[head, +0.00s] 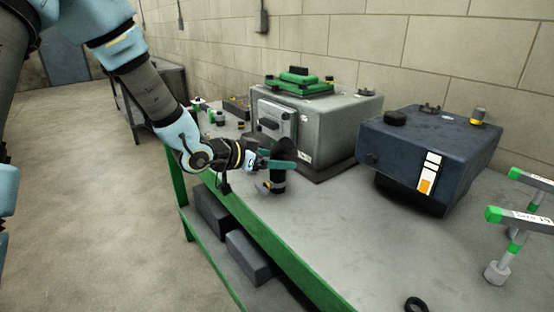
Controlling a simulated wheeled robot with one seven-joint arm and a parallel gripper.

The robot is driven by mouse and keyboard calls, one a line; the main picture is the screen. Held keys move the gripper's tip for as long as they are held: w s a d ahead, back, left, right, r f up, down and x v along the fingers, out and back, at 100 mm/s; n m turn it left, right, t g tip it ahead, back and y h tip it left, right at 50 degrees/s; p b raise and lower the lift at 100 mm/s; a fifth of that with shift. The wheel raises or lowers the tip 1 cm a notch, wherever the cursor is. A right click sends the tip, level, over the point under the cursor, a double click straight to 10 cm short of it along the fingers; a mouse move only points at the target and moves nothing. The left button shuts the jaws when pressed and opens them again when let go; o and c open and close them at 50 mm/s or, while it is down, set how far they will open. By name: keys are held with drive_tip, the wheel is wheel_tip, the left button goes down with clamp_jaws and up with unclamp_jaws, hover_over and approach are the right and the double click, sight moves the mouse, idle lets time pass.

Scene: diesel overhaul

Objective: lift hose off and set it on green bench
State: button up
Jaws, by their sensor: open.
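My gripper (283,160) is open, in the middle of the head view over the near edge of the green bench, with its teal fingers pointing right. A dark flared piece (284,148), which may be the hose, shows right at the fingers. Below it stands a short black cylinder (278,183) with a yellow mark, on the bench top. The fingers partly cover both, and I cannot tell whether they touch them or whether the two are one part. The green bench (330,222) has a green frame and a grey top.
A grey housing (335,125) with a green top piece stands behind the gripper. A dark blue box (430,145) stands to its right. Green-ended T-handled tools (515,220) and a black ring (416,304) are at the right. The front middle of the bench top is clear.

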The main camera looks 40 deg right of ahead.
drive_tip(key=s+b+v, duration=0.1)
drive_tip(key=v, duration=1)
drive_tip(key=w+a+f+n+t+y, duration=0.2)
drive_tip(key=w+a+n+t+y, duration=0.15)
drive_tip(key=w+a, duration=0.55)
drive_tip(key=w+a+f+n+t+y, duration=0.3)
drive_tip(key=w+a+n+y, duration=0.2)
drive_tip(key=a, duration=0.8)
drive_tip(key=s+a+n+g+y, duration=0.1)
drive_tip(key=s+a+n, duration=0.3)
drive_tip(key=a, duration=0.4)
drive_tip(key=s+a+n+g+y, duration=0.2)
drive_tip(key=s+a+n+y, duration=0.1)
drive_tip(key=a, duration=0.5)
drive_tip(key=shift+s+a+f+n+y, duration=0.25)
drive_tip(key=shift+s+n+y, duration=0.1)
drive_tip(key=shift+s+n, duration=0.3)
drive_tip(key=shift+g, duration=0.25)
